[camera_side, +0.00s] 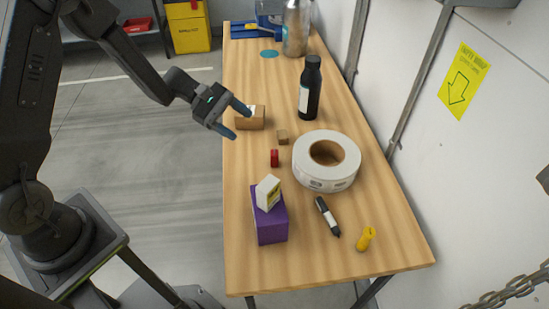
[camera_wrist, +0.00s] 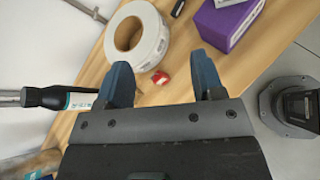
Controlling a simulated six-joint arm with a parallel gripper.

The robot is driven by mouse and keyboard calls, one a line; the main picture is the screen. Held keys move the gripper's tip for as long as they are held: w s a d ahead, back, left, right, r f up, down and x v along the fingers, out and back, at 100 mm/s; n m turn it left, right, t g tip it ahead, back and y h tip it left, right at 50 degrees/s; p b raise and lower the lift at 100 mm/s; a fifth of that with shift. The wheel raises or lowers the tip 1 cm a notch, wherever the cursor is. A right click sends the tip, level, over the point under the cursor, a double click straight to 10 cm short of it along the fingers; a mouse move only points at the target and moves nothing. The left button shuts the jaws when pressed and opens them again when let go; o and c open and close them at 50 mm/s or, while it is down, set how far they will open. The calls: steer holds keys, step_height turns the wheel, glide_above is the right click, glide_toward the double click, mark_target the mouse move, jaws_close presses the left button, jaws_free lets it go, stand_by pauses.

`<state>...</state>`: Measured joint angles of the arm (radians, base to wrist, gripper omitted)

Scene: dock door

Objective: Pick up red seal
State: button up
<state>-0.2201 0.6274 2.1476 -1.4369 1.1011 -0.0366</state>
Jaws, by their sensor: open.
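The red seal (camera_side: 275,158) is a small red piece on the wooden table, left of the white tape roll (camera_side: 322,163). In the wrist view the red seal (camera_wrist: 161,77) lies beyond my fingertips, between their lines and nearer the left finger. My gripper (camera_side: 240,122) is open and empty. It is above the table's left side, close to a small cardboard box (camera_side: 250,121), up and left of the seal in the side view. The wrist view shows my gripper's two blue fingers (camera_wrist: 163,80) spread apart.
A small brown block (camera_side: 282,137) sits just behind the seal. A black bottle (camera_side: 310,88), a marker (camera_side: 328,216) and a yellow piece (camera_side: 366,239) are on the table (camera_side: 395,248).

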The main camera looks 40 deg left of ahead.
mark_target(276, 157)
steer(key=a+f+n+t, duration=0.1)
steer(key=a+f+n, duration=0.1)
steer(key=f, duration=0.2)
steer(key=w+a+f+n+t, duration=0.1)
steer(key=f+n+t, duration=0.1)
steer(key=f, duration=0.3)
steer(key=w+a+f+n+t, duration=0.1)
steer(key=a+f+n, duration=0.1)
steer(key=f+n, duration=0.2)
steer(key=shift+w+a+f+y, duration=0.2)
steer(key=shift+a+f+y, duration=0.1)
steer(key=shift+a+y, duration=0.1)
steer(key=shift+w+d+f+t, duration=0.1)
steer(key=shift+w+f+t, duration=0.05)
steer(key=shift+f+t, duration=0.2)
steer(key=x, duration=0.7)
steer(key=shift+x, duration=3.15)
steer(key=shift+w+r, duration=0.1)
steer(key=c, duration=1)
